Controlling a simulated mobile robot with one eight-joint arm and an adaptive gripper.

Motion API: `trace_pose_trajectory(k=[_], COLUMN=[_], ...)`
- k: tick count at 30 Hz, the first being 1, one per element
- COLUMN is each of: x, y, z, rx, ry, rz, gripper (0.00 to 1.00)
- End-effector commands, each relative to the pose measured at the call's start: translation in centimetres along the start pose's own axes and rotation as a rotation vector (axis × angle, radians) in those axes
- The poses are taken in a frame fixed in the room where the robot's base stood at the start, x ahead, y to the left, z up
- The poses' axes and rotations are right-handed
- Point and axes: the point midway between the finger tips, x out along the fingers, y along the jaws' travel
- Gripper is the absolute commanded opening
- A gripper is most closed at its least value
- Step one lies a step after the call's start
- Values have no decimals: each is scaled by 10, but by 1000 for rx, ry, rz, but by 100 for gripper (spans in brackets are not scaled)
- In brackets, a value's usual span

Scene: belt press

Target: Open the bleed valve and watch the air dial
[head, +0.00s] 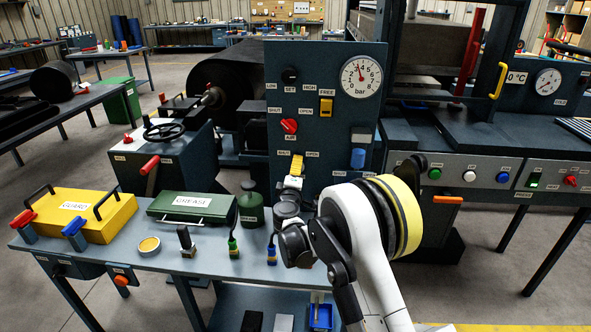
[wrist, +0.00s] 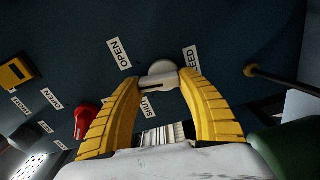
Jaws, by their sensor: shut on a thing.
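The bleed valve is a pale grey knob (wrist: 163,67) on the dark blue panel, with OPEN, SHUT and BLEED labels around it in the wrist view. My gripper (wrist: 160,83) is shut on it, its yellow fingertips on either side of the handle. In the head view my gripper (head: 297,163) is at the panel's lower left, between the SHUT and OPEN labels, and hides the valve. The handle's exact angle is hard to tell. The air dial (head: 361,78) is a round white gauge marked bar at the panel's upper right; its red needle points near the top.
A red AIR knob (head: 289,126) sits just above my gripper, with a yellow switch (head: 326,107) and a blue knob (head: 358,158) to its right. Below, the bench (head: 205,262) carries a green GREASE box (head: 192,206), a dark green can (head: 250,208) and a yellow GUARD box (head: 80,214).

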Motion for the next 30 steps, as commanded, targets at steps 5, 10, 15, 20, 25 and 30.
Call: trace_pose_trajectory(k=[5, 10, 15, 20, 25, 30], x=[1, 1, 1, 1, 1, 1], y=[2, 2, 2, 2, 2, 2], z=[1, 2, 3, 4, 5, 5], rx=[162, 315, 445, 538, 603, 636], ry=[1, 1, 1, 1, 1, 1], rz=[1, 0, 0, 0, 0, 0], gripper=[16, 16, 16, 16, 16, 16])
